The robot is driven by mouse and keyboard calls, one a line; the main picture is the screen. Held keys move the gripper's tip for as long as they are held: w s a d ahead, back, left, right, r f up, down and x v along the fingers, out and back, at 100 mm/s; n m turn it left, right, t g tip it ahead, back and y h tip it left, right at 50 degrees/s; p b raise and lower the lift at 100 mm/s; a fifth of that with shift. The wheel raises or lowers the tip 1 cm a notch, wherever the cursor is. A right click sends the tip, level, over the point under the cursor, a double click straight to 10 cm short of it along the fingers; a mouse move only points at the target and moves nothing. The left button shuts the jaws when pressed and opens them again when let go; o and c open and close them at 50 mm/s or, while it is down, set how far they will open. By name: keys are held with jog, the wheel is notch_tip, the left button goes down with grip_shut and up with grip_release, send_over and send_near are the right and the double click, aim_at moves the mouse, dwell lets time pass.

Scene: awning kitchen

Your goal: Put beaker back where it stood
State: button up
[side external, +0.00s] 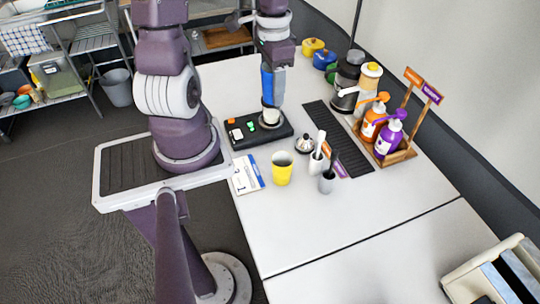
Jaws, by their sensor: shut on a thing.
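My gripper (271,93) points down over the black device (247,139) and is shut on a pale, cream-coloured vessel (270,115), which looks like the beaker. The beaker is upright, at the round plate on the right part of the device. Whether its base touches the plate is too small to tell. The fingers and the blue part of my gripper hide the beaker's upper part.
A yellow cup (283,168), a white holder (318,162) and a grey cup (327,182) stand in front. A black drip mat (338,138) and a wooden rack (400,156) with orange and purple pump bottles lie right. The front table is clear.

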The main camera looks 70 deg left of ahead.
aim_at(270, 156)
jog(key=shift+s+a+f, duration=0.1)
jog(key=shift+s, duration=0.3)
notch_tip(270, 156, down, 21)
jog(key=shift+w+r, duration=0.1)
dwell(0.4)
jog(key=o, duration=1.3)
